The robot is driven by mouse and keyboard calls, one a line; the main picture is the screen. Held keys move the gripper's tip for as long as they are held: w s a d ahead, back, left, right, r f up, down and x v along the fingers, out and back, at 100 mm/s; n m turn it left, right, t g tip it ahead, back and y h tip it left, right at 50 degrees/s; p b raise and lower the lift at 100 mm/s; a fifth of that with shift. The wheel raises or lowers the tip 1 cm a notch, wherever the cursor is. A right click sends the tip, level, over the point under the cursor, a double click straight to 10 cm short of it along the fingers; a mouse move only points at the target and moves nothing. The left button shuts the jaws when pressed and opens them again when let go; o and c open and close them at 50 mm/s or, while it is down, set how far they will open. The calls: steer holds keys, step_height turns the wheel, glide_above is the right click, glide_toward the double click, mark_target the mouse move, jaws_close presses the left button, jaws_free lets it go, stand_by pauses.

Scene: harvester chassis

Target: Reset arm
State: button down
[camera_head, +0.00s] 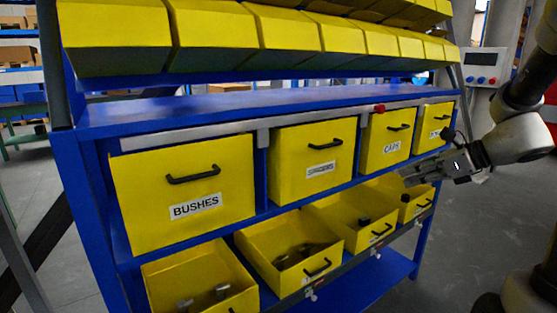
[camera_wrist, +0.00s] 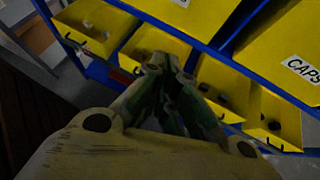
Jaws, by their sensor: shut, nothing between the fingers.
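My gripper (camera_head: 412,177) is at the right in the head view, in front of the blue rack (camera_head: 68,165), near the drawer labelled CAPS (camera_head: 388,138) and the open lower bins. Its fingers are together and hold nothing. In the wrist view my gripper (camera_wrist: 170,65) reaches up from the bottom toward the lower yellow bins. Whether the fingertips touch a bin cannot be told.
A drawer labelled BUSHES (camera_head: 185,228) is at the left, with a SPACERS drawer (camera_head: 312,150) beside it. Open lower bins (camera_head: 262,262) hold dark parts and stick out in front. Yellow bins (camera_head: 115,35) line the top. Grey floor (camera_head: 440,275) is clear at the right.

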steer(key=s+d+r+n+g+h, duration=0.1)
steer(key=s+n+h, duration=0.3)
steer(key=s+n, duration=0.6)
steer(key=s+d+r+n+g+h, duration=0.1)
steer(key=s+n+h, duration=0.3)
steer(key=s+n, duration=0.7)
steer(key=n, duration=0.5)
steer(key=shift+s+r+g+h, duration=0.15)
steer(key=shift+s+g+h, duration=0.15)
steer(key=shift+g+h, duration=0.1)
steer(key=shift+d, duration=0.1)
